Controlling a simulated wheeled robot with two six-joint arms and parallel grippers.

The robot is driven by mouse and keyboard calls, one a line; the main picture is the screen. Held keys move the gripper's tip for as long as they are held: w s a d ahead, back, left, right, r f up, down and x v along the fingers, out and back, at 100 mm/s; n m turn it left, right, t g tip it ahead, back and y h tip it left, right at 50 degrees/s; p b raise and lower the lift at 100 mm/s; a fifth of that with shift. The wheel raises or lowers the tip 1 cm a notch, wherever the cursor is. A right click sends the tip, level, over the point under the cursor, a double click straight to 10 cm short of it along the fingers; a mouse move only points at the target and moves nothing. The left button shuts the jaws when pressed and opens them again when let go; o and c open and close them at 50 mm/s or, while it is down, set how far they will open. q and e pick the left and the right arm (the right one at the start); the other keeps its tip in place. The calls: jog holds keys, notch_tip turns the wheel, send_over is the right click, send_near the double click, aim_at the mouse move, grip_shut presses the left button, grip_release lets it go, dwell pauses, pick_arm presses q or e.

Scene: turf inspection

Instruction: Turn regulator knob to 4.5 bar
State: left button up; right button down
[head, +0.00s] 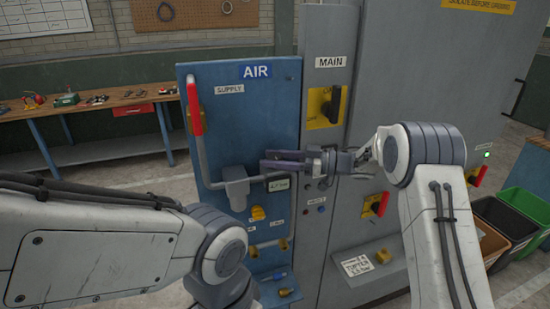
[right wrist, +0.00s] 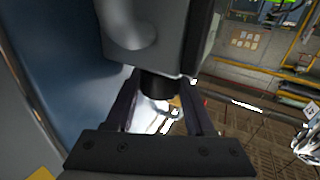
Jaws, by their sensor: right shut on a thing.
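The regulator is a grey block (head: 236,188) in the pipe run on the blue AIR panel (head: 225,125). My right gripper (head: 266,159) reaches in from the right, its fingers level and close to the regulator. In the right wrist view the fingers are shut on a short dark knob (right wrist: 158,86) that joins the grey regulator body (right wrist: 145,35). The knob cannot be made out in the head view. A small greenish readout (head: 279,184) sits right of the regulator; its figures are too small to read surely. My left arm enters from the left; its gripper is out of view.
A red-handled SUPPLY lever (head: 195,108) is at upper left of the panel. A black MAIN switch (head: 334,104) on yellow is to the right. A yellow knob (head: 258,212) is below the pipe. Bins (head: 525,210) stand at far right.

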jog(key=shift+r, duration=0.15)
jog(key=shift+c, duration=1.3)
grip_release()
